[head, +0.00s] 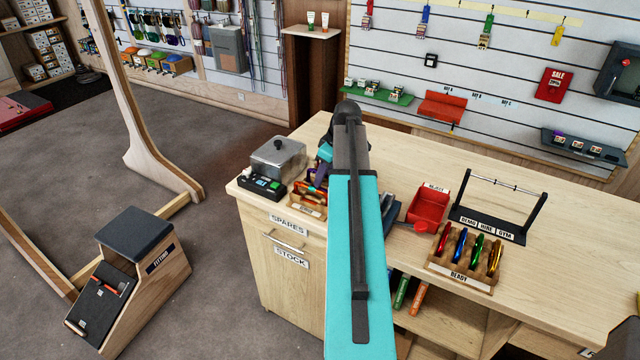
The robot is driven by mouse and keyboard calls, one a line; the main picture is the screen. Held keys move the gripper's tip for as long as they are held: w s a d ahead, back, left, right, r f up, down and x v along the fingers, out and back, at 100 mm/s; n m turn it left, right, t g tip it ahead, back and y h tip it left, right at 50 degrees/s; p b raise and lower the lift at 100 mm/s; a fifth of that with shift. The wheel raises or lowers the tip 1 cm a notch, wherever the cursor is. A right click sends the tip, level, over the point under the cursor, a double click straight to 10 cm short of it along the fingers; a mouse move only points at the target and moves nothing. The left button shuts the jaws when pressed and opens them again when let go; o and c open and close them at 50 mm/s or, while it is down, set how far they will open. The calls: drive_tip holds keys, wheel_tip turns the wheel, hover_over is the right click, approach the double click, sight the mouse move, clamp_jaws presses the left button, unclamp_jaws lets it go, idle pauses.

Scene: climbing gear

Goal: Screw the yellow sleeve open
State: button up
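A wooden rack labelled READY (432,268) stands on the bench at right. It holds a red, a blue, a green and a gold-yellow carabiner (494,257) upright in a row. A second small rack (306,208) at the bench's left end holds several colourful pieces, orange and red among them, partly behind my arm. No yellow sleeve can be made out for certain at this size. My teal arm covers the middle of the view. My gripper (323,158) seems to show only in part, left of the dark wrist joint, over the left rack; its fingers and anything between them are hidden.
A grey metal box (278,158) and a black device (262,187) stand left of the small rack. A red REJECT bin (429,207) and a black bar stand (497,208) labelled DEMO, HIRE, GYM are to the right. The bench's far right is clear.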

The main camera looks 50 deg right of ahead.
drive_tip(key=shift+w+d, duration=0.15)
drive_tip(key=shift+d, duration=0.45)
idle(0.4)
drive_tip(key=shift+r+p, duration=0.5)
drive_tip(key=shift+r, duration=0.4)
drive_tip(key=shift+s+a, duration=0.2)
drive_tip(key=shift+a, duration=0.5)
wheel_tip(320, 180, up, 10)
drive_tip(key=p, duration=0.5)
idle(0.8)
drive_tip(key=shift+f, duration=0.1)
idle(0.4)
